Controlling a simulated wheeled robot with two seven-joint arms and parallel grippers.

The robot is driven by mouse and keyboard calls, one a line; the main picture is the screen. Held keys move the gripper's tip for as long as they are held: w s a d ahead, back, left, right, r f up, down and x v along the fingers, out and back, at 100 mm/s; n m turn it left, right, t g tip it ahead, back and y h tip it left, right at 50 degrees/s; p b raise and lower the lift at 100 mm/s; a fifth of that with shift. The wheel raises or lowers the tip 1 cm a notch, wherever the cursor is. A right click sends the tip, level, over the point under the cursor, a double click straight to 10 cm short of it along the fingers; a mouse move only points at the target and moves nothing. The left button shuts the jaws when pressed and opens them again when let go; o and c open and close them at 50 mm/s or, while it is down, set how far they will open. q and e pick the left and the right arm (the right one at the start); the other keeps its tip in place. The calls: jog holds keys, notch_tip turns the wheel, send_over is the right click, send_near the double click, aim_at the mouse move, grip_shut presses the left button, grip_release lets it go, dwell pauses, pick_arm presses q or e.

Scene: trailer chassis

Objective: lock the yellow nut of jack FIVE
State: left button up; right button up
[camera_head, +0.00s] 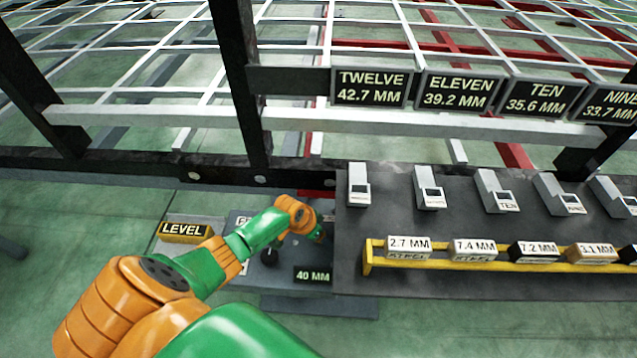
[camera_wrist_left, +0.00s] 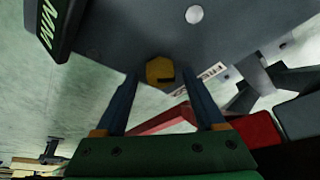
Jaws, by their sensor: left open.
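The yellow nut (camera_wrist_left: 160,72) shows in the left wrist view as a small yellow hexagonal piece with a dark notch, against a dark grey plate (camera_wrist_left: 240,28). My left gripper (camera_wrist_left: 162,80) is open, with one dark finger on each side of the nut in the picture. I cannot tell how far the nut lies from the fingertips. In the head view, my left gripper (camera_head: 321,233) is mostly hidden by its own wrist, and the nut does not show. My right gripper is out of view.
A 40 MM display (camera_head: 313,275) stands just below the wrist. A yellow LEVEL block (camera_head: 185,231) lies left of it. A dark bench (camera_head: 480,235) on the right carries several grey gauges and a yellow rack (camera_head: 369,258) of labelled blocks. A dark chassis beam (camera_head: 110,161) runs behind.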

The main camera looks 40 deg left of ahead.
pick_arm(q)
grip_shut()
